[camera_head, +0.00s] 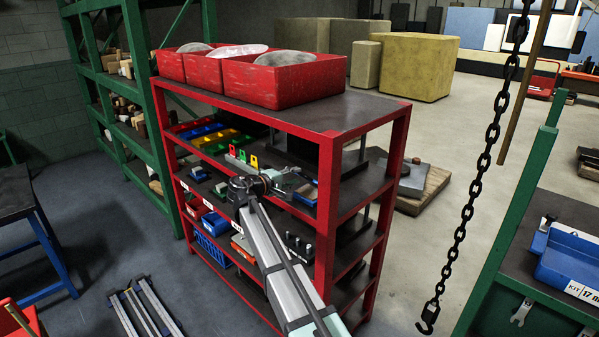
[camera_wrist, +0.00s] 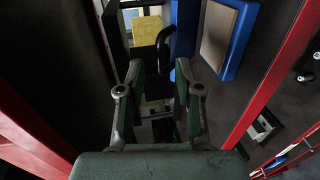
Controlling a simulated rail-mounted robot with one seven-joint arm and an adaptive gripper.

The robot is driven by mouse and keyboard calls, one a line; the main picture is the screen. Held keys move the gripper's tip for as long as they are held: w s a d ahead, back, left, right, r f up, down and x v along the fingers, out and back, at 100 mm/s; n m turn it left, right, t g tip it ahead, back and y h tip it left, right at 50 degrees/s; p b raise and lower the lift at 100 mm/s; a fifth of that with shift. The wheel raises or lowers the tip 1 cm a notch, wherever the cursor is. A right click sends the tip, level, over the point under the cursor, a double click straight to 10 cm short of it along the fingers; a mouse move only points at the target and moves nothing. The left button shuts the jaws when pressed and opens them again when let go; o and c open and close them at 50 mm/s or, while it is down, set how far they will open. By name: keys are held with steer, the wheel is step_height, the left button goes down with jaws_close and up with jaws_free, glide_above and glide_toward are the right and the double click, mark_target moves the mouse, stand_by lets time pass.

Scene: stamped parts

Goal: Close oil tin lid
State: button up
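My gripper (camera_wrist: 158,78) is open in the wrist view, its two green-grey fingers apart with nothing visibly held between them. In the head view my gripper (camera_head: 288,181) reaches into the right part of the red rack's second level. Ahead of the fingertips in the wrist view is a dark, curved, handle-like piece (camera_wrist: 166,38). Beside it is a dark object with a yellow panel (camera_wrist: 147,29). I cannot tell whether either belongs to the oil tin, and no lid can be clearly made out. In the head view my arm hides part of that shelf.
The red rack (camera_head: 328,150) has posts close to my gripper on both sides in the wrist view. A blue-edged box (camera_wrist: 245,38) is right of the fingers. Red bins (camera_head: 290,82) stand on top. A hanging chain (camera_head: 478,180) is to the right; open floor lies beyond.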

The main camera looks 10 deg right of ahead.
mark_target(301, 174)
steer(key=shift+p+x, duration=0.35)
steer(key=shift+x, duration=1.25)
jaws_close()
steer(key=shift+f, duration=0.1)
